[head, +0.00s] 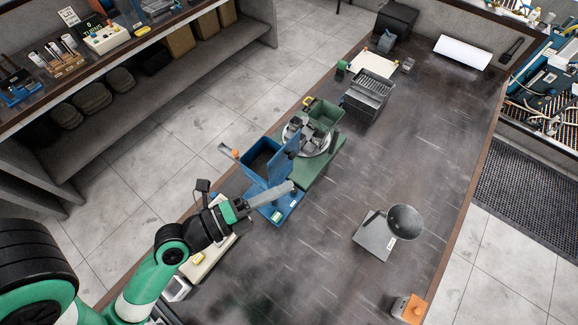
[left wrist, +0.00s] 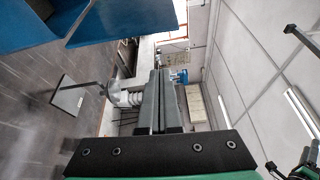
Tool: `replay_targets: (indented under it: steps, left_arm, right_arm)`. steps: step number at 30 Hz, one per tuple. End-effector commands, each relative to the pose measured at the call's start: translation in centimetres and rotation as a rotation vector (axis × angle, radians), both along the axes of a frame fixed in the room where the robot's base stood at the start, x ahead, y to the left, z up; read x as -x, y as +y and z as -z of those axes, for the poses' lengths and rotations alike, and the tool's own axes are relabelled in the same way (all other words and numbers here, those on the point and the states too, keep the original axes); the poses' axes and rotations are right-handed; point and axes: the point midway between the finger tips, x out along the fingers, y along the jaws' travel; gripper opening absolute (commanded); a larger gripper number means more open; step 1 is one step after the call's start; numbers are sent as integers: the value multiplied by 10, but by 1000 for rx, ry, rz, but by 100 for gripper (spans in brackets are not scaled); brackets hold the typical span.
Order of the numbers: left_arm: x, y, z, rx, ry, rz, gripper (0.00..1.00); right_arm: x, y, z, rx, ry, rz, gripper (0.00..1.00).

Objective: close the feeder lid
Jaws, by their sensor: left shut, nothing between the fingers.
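The blue feeder (head: 250,172) stands on the bench left of centre in the head view, its dark inside visible from above. Its blue lid (head: 286,162) stands raised along the right side of the opening, so the feeder is open. My left gripper (head: 288,189) is shut and empty, with its fingers at the near right side of the feeder, just below the lid in the picture. I cannot tell whether they touch it. In the left wrist view, the shut fingers (left wrist: 160,88) point ahead and blue panels (left wrist: 110,20) of the feeder fill the upper left. My right gripper is out of view.
A green-based machine with a round metal bowl (head: 308,140) stands right behind the feeder. A grey scale-like plate with a dark round pan (head: 404,222) sits to the right. An orange-topped block (head: 410,308) is near the front right edge. The bench middle is clear.

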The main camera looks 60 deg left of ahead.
Motion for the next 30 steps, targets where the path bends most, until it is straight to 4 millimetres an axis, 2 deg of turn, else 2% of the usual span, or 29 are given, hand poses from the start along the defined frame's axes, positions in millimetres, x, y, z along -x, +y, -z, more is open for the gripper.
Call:
replay_targets:
  steps: [1,3,9,12,18,30]
  left_arm:
    - [-8,-2,1,-2,-8,3,0]
    - [-23,-2,-8,2,-3,2,0]
    - [-60,-3,-4,2,-1,-1,0]
    - [-53,15,2,5,1,-14,0]
    - [-47,32,-2,5,1,-8,0]
    - [-45,36,-2,2,-1,-3,0]
  right_arm:
    - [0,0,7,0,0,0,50]
    - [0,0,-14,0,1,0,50]
    - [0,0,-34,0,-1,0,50]
    - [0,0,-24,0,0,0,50]
    - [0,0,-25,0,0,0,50]
    - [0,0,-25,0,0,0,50]
